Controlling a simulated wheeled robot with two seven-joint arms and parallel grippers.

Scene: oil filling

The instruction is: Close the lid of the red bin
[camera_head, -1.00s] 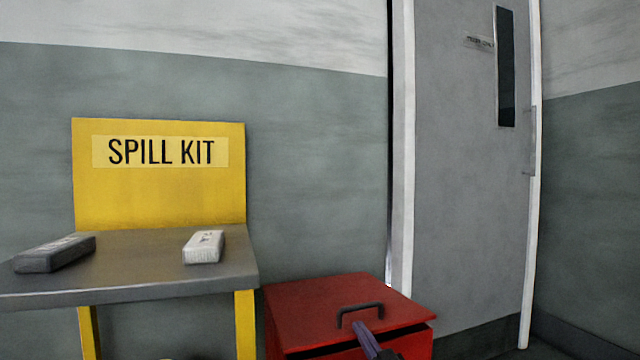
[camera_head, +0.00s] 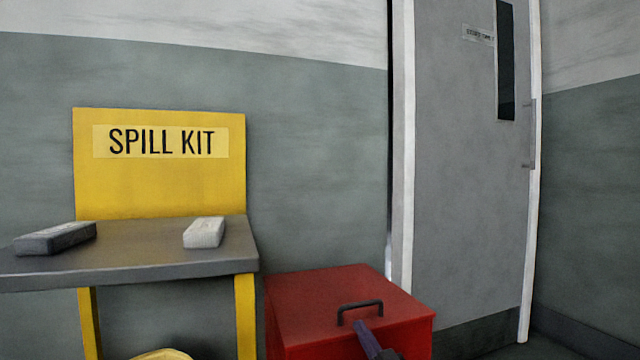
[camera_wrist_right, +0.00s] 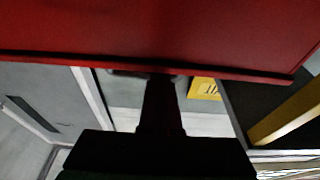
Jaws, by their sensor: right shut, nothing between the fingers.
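The red bin (camera_head: 411,341) stands on the floor at the lower middle of the head view, and its lower part is cut off. Its red lid (camera_head: 330,292) looks flat and down on the box, with no dark gap showing at the front edge. A black handle (camera_head: 360,308) stands on the lid. My right gripper (camera_head: 366,332) is shut and empty at the lid's front edge, just below the handle. In the right wrist view the dark fingers (camera_wrist_right: 160,85) reach the edge of a red panel (camera_wrist_right: 150,35); contact is unclear. My left gripper is out of view.
A grey table (camera_head: 130,252) with yellow legs stands left of the bin, holding a dark box (camera_head: 55,238) and a white box (camera_head: 204,232). A yellow SPILL KIT board (camera_head: 160,185) rises behind it. A grey door (camera_head: 465,180) is behind the bin at right.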

